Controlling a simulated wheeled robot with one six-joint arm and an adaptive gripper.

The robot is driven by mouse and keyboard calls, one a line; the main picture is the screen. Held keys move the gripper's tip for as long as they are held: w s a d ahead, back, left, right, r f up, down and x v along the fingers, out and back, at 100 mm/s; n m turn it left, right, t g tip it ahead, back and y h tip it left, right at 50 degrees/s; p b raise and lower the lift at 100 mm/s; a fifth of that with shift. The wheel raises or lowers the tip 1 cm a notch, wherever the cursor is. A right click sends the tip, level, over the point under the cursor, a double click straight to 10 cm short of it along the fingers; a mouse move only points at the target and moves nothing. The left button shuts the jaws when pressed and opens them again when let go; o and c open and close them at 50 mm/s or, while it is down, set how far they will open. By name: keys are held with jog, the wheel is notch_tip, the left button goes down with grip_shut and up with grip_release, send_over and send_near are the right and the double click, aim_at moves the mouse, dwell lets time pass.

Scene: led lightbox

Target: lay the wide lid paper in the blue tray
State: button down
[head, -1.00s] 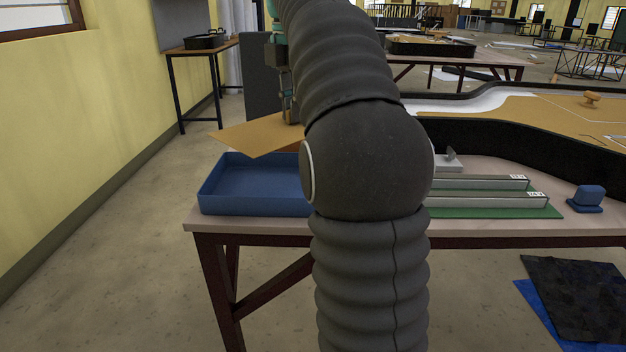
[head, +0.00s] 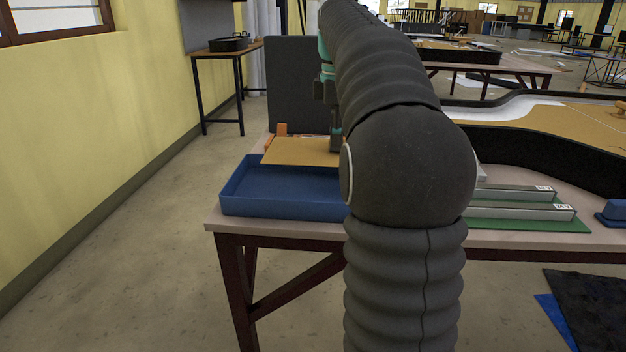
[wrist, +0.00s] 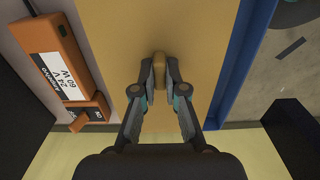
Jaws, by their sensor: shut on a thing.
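The wide lid paper (head: 298,151) is a flat tan sheet with a small tan knob. In the head view it lies level over the back part of the blue tray (head: 280,207), its right part hidden by my arm. My gripper (wrist: 159,80) is shut on the knob, and the sheet (wrist: 150,25) spreads beneath the fingers in the wrist view. The tray's blue wall (wrist: 236,75) runs along the sheet's right side there. My gripper is mostly hidden behind my arm in the head view. I cannot tell whether the sheet touches the tray.
An orange power-supply box (wrist: 60,65) lies close beside the sheet in the wrist view. A grey panel (head: 300,85) stands behind the tray. Light bars (head: 520,209) on a green mat and a blue block (head: 613,212) are on the table to the right.

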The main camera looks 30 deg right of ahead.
aim_at(314, 158)
jog(key=a+f, duration=0.1)
jog(key=a, duration=0.1)
jog(key=a+f, duration=0.1)
jog(key=s+a+f, duration=0.1)
jog(key=a, duration=0.1)
jog(key=shift+a+f+b, duration=0.25)
jog(key=shift+a+b, duration=0.1)
jog(key=shift+b, duration=0.05)
jog(key=shift+f+b, duration=0.3)
jog(key=shift+f, duration=1.7)
jog(key=shift+f, duration=0.15)
jog(key=c, duration=1.2)
grip_release()
notch_tip(314, 158, up, 12)
jog(key=shift+w+f+p, duration=0.1)
jog(key=shift+f+p, duration=0.15)
jog(key=shift+p, duration=0.45)
jog(key=shift+r, duration=0.4)
jog(key=shift+a, duration=0.15)
